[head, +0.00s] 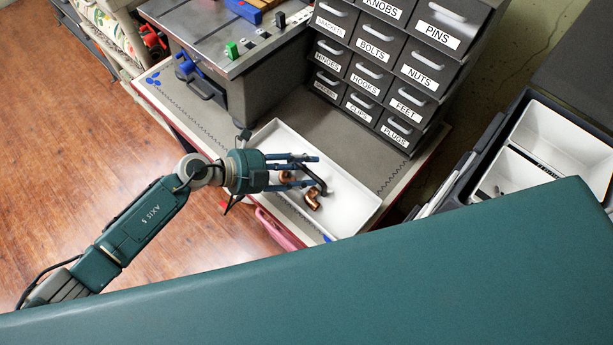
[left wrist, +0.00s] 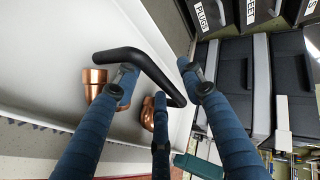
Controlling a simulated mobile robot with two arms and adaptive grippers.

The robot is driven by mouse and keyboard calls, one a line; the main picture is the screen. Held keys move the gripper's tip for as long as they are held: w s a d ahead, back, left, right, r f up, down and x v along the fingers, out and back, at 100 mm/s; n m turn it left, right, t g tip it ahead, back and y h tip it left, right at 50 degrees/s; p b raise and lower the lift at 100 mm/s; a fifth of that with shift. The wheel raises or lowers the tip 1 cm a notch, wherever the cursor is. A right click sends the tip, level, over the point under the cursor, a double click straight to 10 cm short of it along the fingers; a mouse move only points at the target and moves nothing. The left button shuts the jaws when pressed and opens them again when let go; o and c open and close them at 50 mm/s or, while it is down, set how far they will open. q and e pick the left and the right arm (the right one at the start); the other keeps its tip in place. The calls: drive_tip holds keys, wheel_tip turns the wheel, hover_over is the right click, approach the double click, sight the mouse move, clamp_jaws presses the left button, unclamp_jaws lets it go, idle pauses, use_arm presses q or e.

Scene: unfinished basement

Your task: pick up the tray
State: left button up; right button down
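The white rectangular tray (head: 345,215) lies on the grey workbench. Copper pipe fittings (head: 312,200) lie in it. A black bent bar (head: 320,184) is at my fingertips, over the tray; I cannot tell whether it touches them. My left gripper (head: 312,170) reaches over the tray from its left side, fingers spread. In the left wrist view, the tray's white inside (left wrist: 45,65) fills the left, with a copper fitting (left wrist: 95,82) behind one finger. The black bar (left wrist: 150,68) crosses near the fingertips. No finger visibly closes on the tray's rim. My right gripper is not in view.
A drawer cabinet (head: 385,60) with labelled drawers stands behind the tray. A grey metal machine (head: 235,60) stands on the bench to the left. Dark bins with white insides (head: 550,140) are at the right. Wooden floor (head: 90,130) is open at the left.

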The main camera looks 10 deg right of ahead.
use_arm(q)
clamp_jaws()
drive_tip(key=shift+r, duration=0.15)
